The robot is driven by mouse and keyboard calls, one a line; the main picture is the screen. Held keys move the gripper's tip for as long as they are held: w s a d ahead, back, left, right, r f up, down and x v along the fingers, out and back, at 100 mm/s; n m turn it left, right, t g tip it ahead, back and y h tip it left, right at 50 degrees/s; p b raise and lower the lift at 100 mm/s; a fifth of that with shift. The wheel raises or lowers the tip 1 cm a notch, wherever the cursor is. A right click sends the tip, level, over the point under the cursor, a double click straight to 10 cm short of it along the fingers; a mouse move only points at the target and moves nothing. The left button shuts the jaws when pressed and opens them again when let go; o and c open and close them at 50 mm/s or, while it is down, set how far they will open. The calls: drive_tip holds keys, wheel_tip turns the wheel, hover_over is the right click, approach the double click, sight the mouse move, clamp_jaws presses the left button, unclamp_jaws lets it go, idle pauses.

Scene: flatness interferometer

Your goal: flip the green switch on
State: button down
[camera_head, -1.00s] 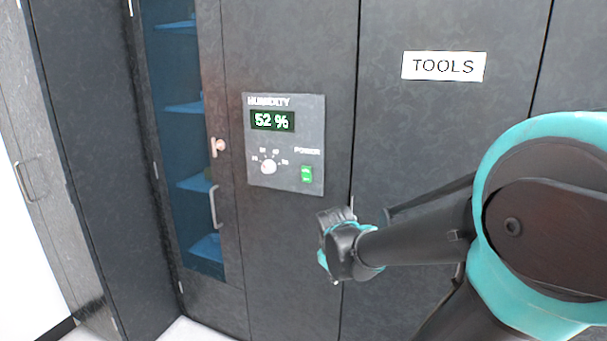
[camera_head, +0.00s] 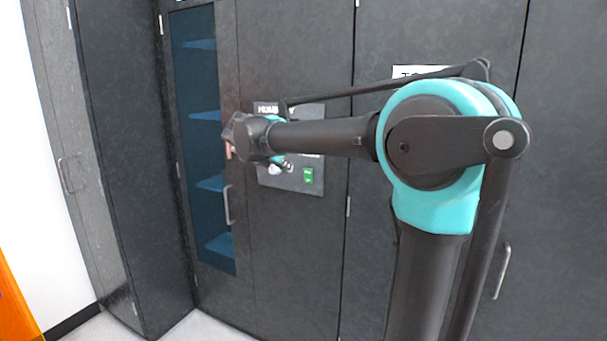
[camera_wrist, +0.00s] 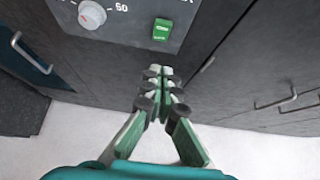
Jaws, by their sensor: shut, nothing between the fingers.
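The green switch (camera_head: 308,175) sits at the lower right of the grey humidity panel (camera_head: 306,188) on the dark cabinet. It also shows in the wrist view (camera_wrist: 161,29), near the top, above my gripper. My gripper (camera_wrist: 160,72) is shut and empty, its fingertips together just below the switch in the wrist view and apart from it as far as I can tell. In the head view my arm crosses in front of the panel and hides its display and most of its upper part. The fingertips are not clear there.
A round white knob (camera_wrist: 92,14) is left of the switch on the panel. A glass cabinet door with a handle (camera_head: 229,204) stands to the left. Another handle (camera_head: 502,271) is on the right cabinet door. The floor below is clear.

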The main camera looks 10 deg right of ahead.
idle(0.4)
approach(308, 172)
drive_tip(key=x, duration=0.4)
drive_tip(key=f+x, duration=0.1)
drive_tip(key=x, duration=0.1)
drive_tip(key=shift+s+a, duration=0.25)
drive_tip(key=shift+w+d, duration=0.2)
drive_tip(key=shift+w, duration=0.05)
drive_tip(key=shift+w+d+r+g+y, duration=0.35)
drive_tip(key=shift+w+d+g+y, duration=0.05)
drive_tip(key=shift+w+g, duration=0.1)
drive_tip(key=shift+s+a, duration=0.1)
